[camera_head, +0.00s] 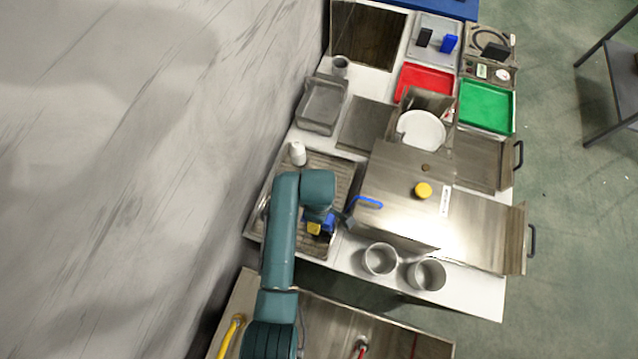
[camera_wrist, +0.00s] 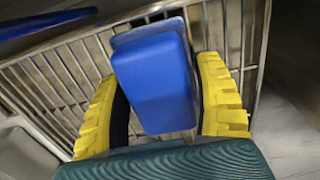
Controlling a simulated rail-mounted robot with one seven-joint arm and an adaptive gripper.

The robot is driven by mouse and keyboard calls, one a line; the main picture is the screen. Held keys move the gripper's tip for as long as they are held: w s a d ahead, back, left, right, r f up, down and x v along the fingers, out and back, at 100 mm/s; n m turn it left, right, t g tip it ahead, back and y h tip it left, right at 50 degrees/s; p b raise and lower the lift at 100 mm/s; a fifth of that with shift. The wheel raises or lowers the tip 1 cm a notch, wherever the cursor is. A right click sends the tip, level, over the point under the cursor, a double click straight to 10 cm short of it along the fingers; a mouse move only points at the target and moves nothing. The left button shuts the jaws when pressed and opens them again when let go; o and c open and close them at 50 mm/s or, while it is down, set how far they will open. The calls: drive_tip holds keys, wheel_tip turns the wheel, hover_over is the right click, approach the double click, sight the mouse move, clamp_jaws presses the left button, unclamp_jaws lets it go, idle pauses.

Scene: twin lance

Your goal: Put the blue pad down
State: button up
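My gripper (camera_head: 316,228) is at the slatted metal rack (camera_head: 334,170), near its front right corner. In the wrist view, my gripper's yellow fingers (camera_wrist: 160,95) are closed against both sides of a blue pad (camera_wrist: 158,82). The pad is a rounded block and looks slightly tilted in the picture. The bars of the rack (camera_wrist: 60,75) lie behind and below it; I cannot tell whether the pad touches them. In the head view the pad is mostly hidden by my wrist and fingers.
A steel box with a blue handle (camera_head: 367,202) and yellow knob (camera_head: 423,190) stands right of the rack. A white bottle (camera_head: 297,153) stands at the rack's back left. Two metal cups (camera_head: 380,259) are at the front right. Another blue block (camera_head: 449,43) and a black one (camera_head: 424,37) stand far back.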

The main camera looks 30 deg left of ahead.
drive_tip(key=shift+o, duration=1.3)
wheel_tip(320, 180, up, 12)
drive_tip(key=shift+r+p, duration=0.2)
drive_tip(key=shift+p, duration=0.85)
drive_tip(key=w+d+r+m+t+y, duration=0.1)
drive_tip(key=w+d+r+m+t, duration=0.25)
drive_tip(key=r, duration=0.45)
drive_tip(key=w+d+r+m+t, duration=0.2)
drive_tip(key=w+r+m+t, duration=0.25)
drive_tip(key=r, duration=0.25)
drive_tip(key=w+d+r+m+t+y, duration=0.1)
drive_tip(key=w+d+r+m+t, duration=0.2)
drive_tip(key=r, duration=0.5)
drive_tip(key=s+d+r+m+t+h, duration=0.1)
drive_tip(key=s+d+r+m+t, duration=0.25)
drive_tip(key=r, duration=0.45)
drive_tip(key=s+d+r+m+t+h, duration=0.1)
drive_tip(key=s+d+r+m+t, duration=0.2)
drive_tip(key=r, duration=0.6)
drive_tip(key=s+d+r+m+t, duration=0.25)
drive_tip(key=r+t, duration=0.25)
drive_tip(key=r, duration=0.3)
wheel_tip(320, 180, up, 22)
drive_tip(key=p, duration=2.1)
drive_tip(key=shift+s+h+p, duration=0.2)
drive_tip(key=shift+h+p, duration=0.15)
drive_tip(key=shift+h, duration=0.05)
